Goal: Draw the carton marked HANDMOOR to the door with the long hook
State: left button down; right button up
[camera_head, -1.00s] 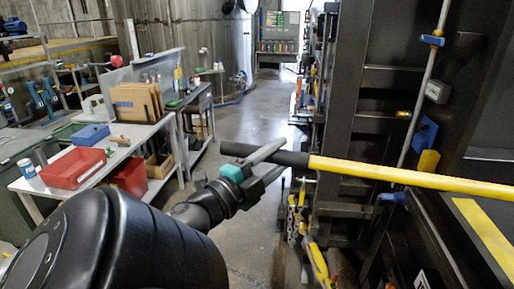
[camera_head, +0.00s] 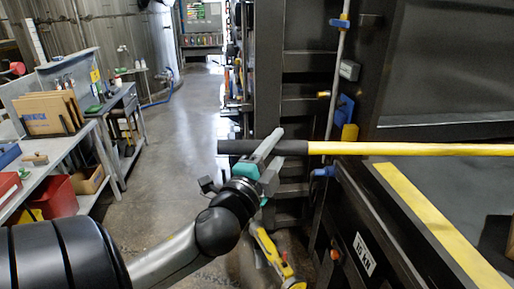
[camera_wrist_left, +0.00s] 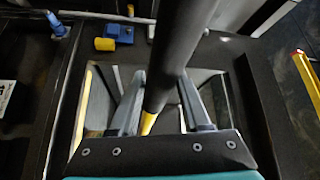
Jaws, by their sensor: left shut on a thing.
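The long hook (camera_head: 410,149) is a pole with a yellow shaft and a black grip. It runs level across the head view and leaves at the right edge, so its hook end is out of view. My left gripper (camera_head: 281,143) is shut on the black grip, near where the yellow begins. In the left wrist view the black grip (camera_wrist_left: 178,50) passes between the two fingers. I see no carton with a readable HANDMOOR mark. A dark shape at the right edge is cut off, and I cannot tell what it is. My right gripper is not in view.
The dark compactor frame fills the right side, with a yellow-striped sill (camera_head: 432,222) and a label plate (camera_head: 364,254). A blue fitting (camera_head: 342,117) and a yellow block (camera_head: 350,133) sit by its post. A workbench (camera_head: 62,147) stands left. The aisle floor (camera_head: 180,130) between is clear.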

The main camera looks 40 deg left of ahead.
aim_at(341, 145)
pick_arm(q)
jog(key=w+d, duration=0.2)
jog(key=w, duration=0.1)
jog(key=w+d, duration=0.3)
jog(key=w, duration=0.1)
jog(key=w+d, duration=0.3)
jog(key=shift+w+d+f, duration=0.1)
jog(key=shift+w+d, duration=0.15)
jog(key=shift+w, duration=0.1)
notch_tip(341, 145, down, 17)
jog(key=s+b, duration=0.1)
jog(key=b, duration=1.3)
jog(key=shift+a, duration=0.45)
jog(key=shift+s, duration=0.15)
jog(key=s+a, duration=0.6)
jog(key=s, duration=0.2)
jog(key=shift+s+a+p, duration=0.15)
jog(key=shift+a+p, duration=0.15)
jog(key=shift+p, duration=0.1)
notch_tip(341, 145, up, 13)
jog(key=w+d+p, duration=0.1)
jog(key=p, duration=1.2)
jog(key=shift+w+d, duration=0.15)
jog(key=shift+w, duration=0.2)
